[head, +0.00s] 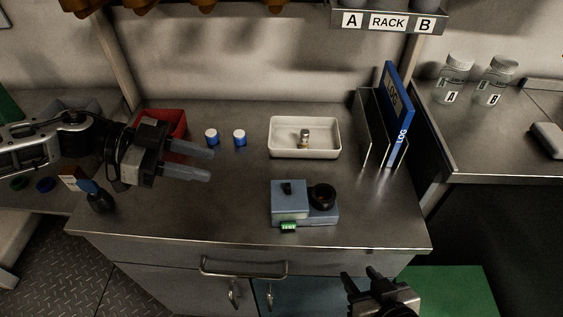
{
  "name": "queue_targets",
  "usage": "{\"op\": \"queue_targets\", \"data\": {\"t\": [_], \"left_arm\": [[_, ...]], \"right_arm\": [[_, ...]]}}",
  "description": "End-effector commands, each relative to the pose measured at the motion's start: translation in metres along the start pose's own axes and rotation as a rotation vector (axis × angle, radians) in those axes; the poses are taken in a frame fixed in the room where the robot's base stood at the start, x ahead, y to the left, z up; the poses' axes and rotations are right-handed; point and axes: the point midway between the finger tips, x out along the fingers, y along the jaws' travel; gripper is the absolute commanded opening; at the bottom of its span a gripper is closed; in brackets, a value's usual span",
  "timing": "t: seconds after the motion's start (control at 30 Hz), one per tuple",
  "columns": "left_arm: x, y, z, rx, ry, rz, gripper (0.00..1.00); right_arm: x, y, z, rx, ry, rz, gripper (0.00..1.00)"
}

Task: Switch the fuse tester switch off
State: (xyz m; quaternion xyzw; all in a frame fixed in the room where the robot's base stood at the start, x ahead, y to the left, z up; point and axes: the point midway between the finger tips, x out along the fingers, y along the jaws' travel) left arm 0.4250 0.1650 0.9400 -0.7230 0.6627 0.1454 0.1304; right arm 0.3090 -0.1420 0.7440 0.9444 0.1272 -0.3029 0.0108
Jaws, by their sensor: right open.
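The fuse tester (305,215) is a blue-grey box on the bench, near the front edge and right of centre. A small black switch (287,188) sits on top of its left block; which way it is set is too small to tell. A round black socket (322,194) is on its right side. A small lit green tag (288,227) shows at its front. My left gripper (211,165) is open and empty, above the bench to the left of the tester. My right gripper (361,274) is open and empty, below and right of the tester, in front of the bench edge.
A white tray (275,153) with a small fuse-like part (304,138) lies behind the tester. Two blue-and-white caps (239,137), a red bin (172,121) and a dark screwdriver-like tool (98,199) are to the left. A blue log binder (397,115) stands in a holder at right.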

Motion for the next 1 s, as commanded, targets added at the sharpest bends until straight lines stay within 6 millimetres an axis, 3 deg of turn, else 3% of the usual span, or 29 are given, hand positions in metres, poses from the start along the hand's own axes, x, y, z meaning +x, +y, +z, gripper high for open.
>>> {"op": "queue_targets", "data": {"t": [0.17, 0.7, 1.0], "left_arm": [[0.024, 0.002, -0.001, 0.001, 0.002, 0.007, 0.35], [0.135, 0.002, 0.0, 0.0, 0.001, 0.005, 0.35], [0.156, 0.001, 0.0, 0.0, 0.0, 0.001, 0.35]], "right_arm": [[-0.002, -0.001, 0.003, 0.002, -0.009, -0.001, 0.41], [-0.004, 0.0, 0.009, -0.006, -0.021, -0.002, 0.41], [-0.002, 0.001, 0.008, -0.009, -0.017, -0.002, 0.41]]}}
